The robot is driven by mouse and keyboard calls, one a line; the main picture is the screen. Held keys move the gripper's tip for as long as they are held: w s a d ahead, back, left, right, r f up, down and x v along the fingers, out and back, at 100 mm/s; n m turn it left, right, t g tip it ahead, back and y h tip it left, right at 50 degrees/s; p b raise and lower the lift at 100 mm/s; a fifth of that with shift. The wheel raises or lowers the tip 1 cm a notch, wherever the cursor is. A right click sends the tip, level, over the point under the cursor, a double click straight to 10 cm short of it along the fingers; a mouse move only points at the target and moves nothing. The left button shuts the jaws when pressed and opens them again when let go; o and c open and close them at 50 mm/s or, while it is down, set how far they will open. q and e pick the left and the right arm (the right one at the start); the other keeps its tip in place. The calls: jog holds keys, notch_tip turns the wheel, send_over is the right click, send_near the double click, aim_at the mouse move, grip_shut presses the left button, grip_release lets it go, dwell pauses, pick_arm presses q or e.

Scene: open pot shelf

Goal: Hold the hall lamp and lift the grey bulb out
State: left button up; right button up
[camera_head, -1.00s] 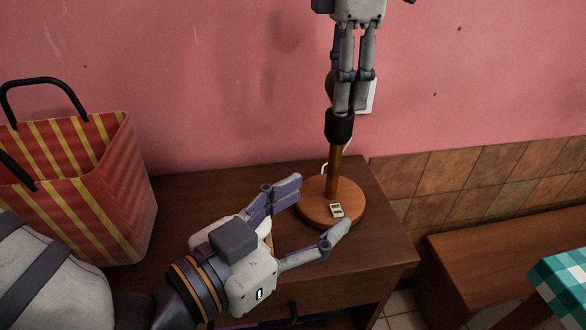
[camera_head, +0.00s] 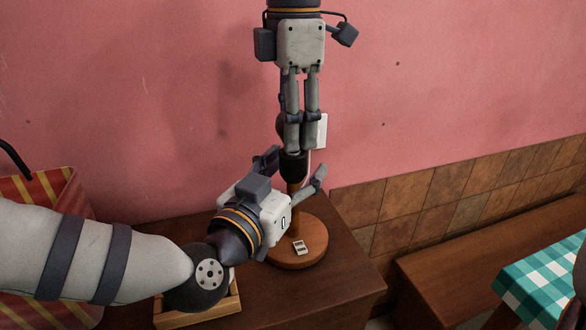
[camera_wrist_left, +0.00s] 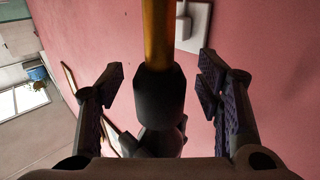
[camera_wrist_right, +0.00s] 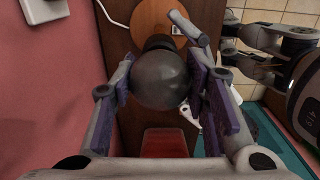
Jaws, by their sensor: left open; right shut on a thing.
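The hall lamp has a round wooden base (camera_head: 285,255), a thin wooden stem (camera_wrist_left: 157,30) and a black socket (camera_head: 293,166). It stands upright on a dark wooden table. The grey bulb (camera_wrist_right: 160,78) sits at the socket; in the head view the right fingers mostly hide it. My right gripper (camera_wrist_right: 163,82) points down from above and is shut on the bulb. My left gripper (camera_head: 291,170) is open, with its fingers on either side of the lamp near the socket. In the left wrist view (camera_wrist_left: 160,75) gaps show between the fingers and the socket.
A light wooden tray (camera_head: 222,306) lies on the table under my left arm. A red and yellow striped bag (camera_head: 65,195) is at the left. A white wall outlet (camera_head: 320,131) is behind the lamp. A bench (camera_head: 460,262) and a checked cloth (camera_head: 545,285) are at the right.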

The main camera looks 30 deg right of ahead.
pick_arm(q)
jog(key=shift+c, duration=0.6)
grip_shut()
dwell(0.6)
pick_arm(e)
jog(key=shift+r, duration=4)
pick_arm(q)
jog(key=shift+o, duration=0.4)
grip_release()
